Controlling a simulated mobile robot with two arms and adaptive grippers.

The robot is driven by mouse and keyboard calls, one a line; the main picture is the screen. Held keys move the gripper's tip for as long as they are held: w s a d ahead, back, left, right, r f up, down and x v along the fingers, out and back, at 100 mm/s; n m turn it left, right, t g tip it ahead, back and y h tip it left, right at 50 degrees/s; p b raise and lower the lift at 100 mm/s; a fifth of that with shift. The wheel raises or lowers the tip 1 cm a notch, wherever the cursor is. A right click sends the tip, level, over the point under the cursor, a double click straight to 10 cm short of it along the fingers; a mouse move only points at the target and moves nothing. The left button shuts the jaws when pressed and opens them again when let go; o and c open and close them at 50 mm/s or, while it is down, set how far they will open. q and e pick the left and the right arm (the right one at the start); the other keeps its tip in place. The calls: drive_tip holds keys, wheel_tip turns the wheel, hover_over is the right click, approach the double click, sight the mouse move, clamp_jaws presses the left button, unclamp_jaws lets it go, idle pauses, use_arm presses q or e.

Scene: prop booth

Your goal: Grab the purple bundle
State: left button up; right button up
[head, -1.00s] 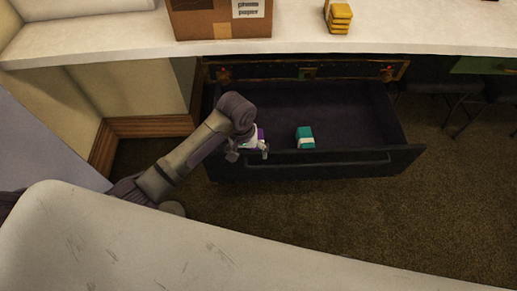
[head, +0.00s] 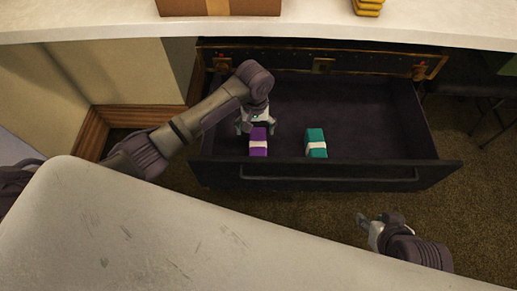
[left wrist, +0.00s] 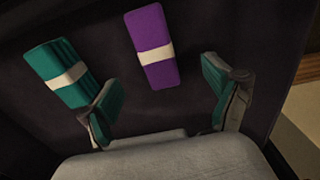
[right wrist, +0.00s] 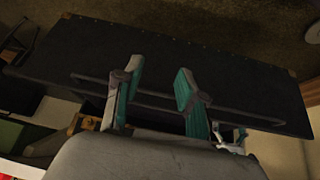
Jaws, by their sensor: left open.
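The purple bundle (head: 258,151), with a white band, lies in the open drawer at its left part. In the left wrist view the purple bundle (left wrist: 155,75) is ahead of and between the finger lines. My left gripper (head: 256,126) is open and empty, above the drawer at the bundle's far end. Its two fingers (left wrist: 163,100) stand wide apart, and the bundle is not between the pads. My right gripper (head: 366,230) is in front of the drawer, outside it. In the right wrist view its fingers (right wrist: 160,84) are apart with nothing between them.
A teal bundle (head: 316,137) with a white band lies right of the purple one in the drawer (head: 385,115). The drawer's front panel (head: 320,180) faces me. A white counter (head: 300,27) hangs above, with a cardboard box (head: 190,7) and yellow stack (head: 368,7).

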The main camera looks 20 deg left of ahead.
use_arm(q)
drive_tip(key=b, duration=0.2)
hover_over(258, 144)
drive_tip(key=f, duration=0.4)
drive_tip(key=shift+s+a+f, duration=0.2)
drive_tip(key=shift+s+a, duration=0.05)
drive_tip(key=shift+a, duration=0.05)
drive_tip(key=shift+f, duration=0.35)
drive_tip(key=shift+w+d+f+b, duration=0.15)
drive_tip(key=shift+f+b, duration=0.25)
drive_tip(key=shift+f, duration=0.2)
drive_tip(key=shift+w+d+f+b, duration=0.1)
drive_tip(key=shift+f+b, duration=0.3)
drive_tip(key=shift+f, duration=0.15)
wheel_tip(258, 144, down, 2)
drive_tip(key=shift+f+b, duration=0.15)
drive_tip(key=shift+b, duration=0.45)
drive_tip(key=shift+f, duration=0.1)
drive_tip(key=c, duration=1.4)
use_arm(e)
drive_tip(key=w+a+r+t+y, duration=0.2)
drive_tip(key=w+r+t, duration=0.3)
drive_tip(key=r, duration=0.3)
drive_tip(key=w+a+r+t+y, duration=0.2)
drive_tip(key=w+a+r+t, duration=0.1)
drive_tip(key=w+r+t, duration=0.3)
wheel_tip(258, 144, up, 3)
drive_tip(key=t, duration=0.2)
drive_tip(key=shift+a+n+t, duration=0.3)
drive_tip(key=shift+w, duration=0.15)
